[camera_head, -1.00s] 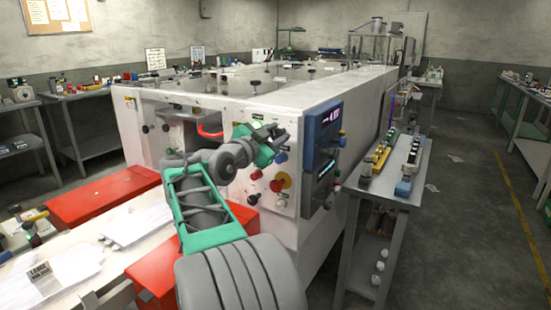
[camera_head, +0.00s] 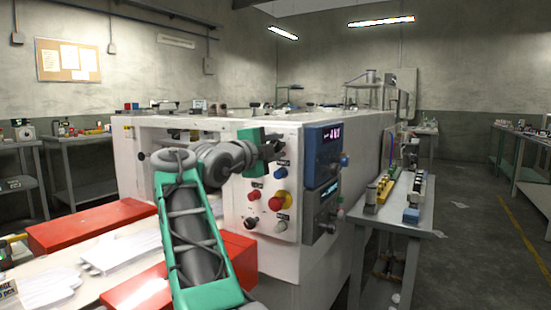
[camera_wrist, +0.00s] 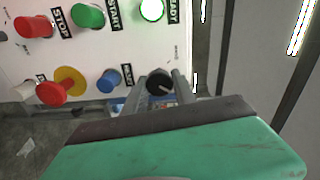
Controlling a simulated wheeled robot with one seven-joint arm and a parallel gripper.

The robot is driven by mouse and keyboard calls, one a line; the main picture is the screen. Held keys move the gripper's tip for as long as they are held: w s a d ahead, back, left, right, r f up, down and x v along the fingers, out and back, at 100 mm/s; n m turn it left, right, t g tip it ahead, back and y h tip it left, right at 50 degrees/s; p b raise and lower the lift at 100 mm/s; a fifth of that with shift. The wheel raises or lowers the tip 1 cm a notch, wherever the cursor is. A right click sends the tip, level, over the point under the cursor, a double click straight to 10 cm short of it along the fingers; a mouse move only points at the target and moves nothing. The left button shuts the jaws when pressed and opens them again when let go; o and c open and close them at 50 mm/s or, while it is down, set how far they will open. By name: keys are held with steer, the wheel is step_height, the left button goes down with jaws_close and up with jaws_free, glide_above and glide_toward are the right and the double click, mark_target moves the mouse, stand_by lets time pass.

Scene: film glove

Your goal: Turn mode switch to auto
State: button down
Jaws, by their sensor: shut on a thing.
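The mode switch appears to be the black round knob with a pale pointer line (camera_wrist: 159,83) on the white control panel, in the wrist view. My gripper (camera_wrist: 162,86) has its two grey fingers on either side of this knob and is shut on it. The knob's label is partly hidden, so I cannot read its positions. In the head view my gripper (camera_head: 274,147) is at the panel's upper right part, above the blue button (camera_head: 281,172), and the knob is hidden there.
Below the blue button are a red emergency button on yellow (camera_head: 277,201) and several red and black controls. A blue display box (camera_head: 323,152) stands out just right of my gripper. A grey side table (camera_head: 400,215) with small items stands farther right. The floor beyond it has free room.

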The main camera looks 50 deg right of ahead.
steer(key=shift+m+b, duration=0.4)
steer(key=shift+m, duration=0.3)
steer(key=c, duration=1.1)
jaws_free()
steer(key=shift+o, duration=0.2)
steer(key=a, duration=0.7)
steer(key=shift+s+a, duration=0.35)
steer(key=shift+s, duration=0.05)
